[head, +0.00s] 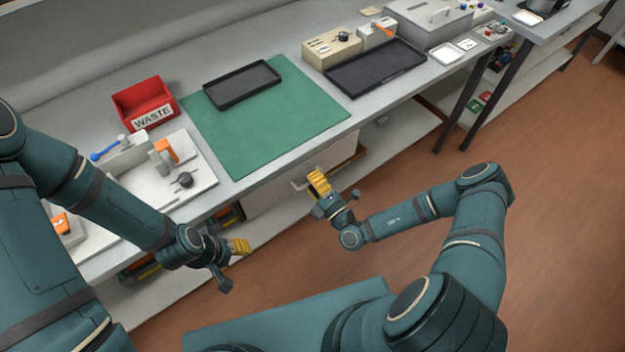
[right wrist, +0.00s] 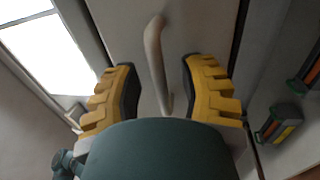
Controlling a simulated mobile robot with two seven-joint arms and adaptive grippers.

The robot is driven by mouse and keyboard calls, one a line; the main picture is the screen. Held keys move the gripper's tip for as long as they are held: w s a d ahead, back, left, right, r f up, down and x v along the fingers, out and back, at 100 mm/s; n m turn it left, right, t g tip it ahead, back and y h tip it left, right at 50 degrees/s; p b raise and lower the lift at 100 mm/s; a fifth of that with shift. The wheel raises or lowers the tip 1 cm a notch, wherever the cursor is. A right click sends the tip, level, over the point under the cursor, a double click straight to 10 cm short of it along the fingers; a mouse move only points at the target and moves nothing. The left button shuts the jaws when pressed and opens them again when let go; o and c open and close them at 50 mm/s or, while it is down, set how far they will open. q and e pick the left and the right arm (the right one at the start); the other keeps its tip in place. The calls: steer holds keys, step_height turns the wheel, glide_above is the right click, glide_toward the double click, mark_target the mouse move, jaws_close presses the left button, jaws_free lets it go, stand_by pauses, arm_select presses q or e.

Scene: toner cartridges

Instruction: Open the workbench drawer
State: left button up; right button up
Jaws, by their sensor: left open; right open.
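The workbench drawer (head: 285,193) is under the bench top, below the green mat, and its pale front looks shut against the bench. My right gripper (head: 318,184) is at the drawer front, by its handle (head: 300,184). In the right wrist view the light bar handle (right wrist: 156,62) stands between the two open yellow fingers (right wrist: 158,90), with a gap on each side. The drawer front (right wrist: 190,25) fills the middle behind it. My left gripper (head: 238,248) is open and empty, low in front of the bench at the left.
On the bench top are a red waste bin (head: 143,100), a green mat (head: 295,125) with a black tray (head: 241,84), and a larger black tray (head: 375,68). A lower shelf (head: 385,130) runs under the bench. The brown floor (head: 560,200) at the right is clear.

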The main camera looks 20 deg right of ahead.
jaws_close()
steer(key=r+p+v, duration=0.1)
steer(key=r+v, duration=0.1)
steer(key=v, duration=1)
steer(key=r+p+v, duration=0.1)
steer(key=r+v, duration=0.1)
steer(key=v, duration=0.9)
steer(key=shift+s+d, duration=0.3)
steer(key=shift+s, duration=0.35)
jaws_free()
steer(key=shift+s, duration=0.1)
steer(key=v, duration=1.2)
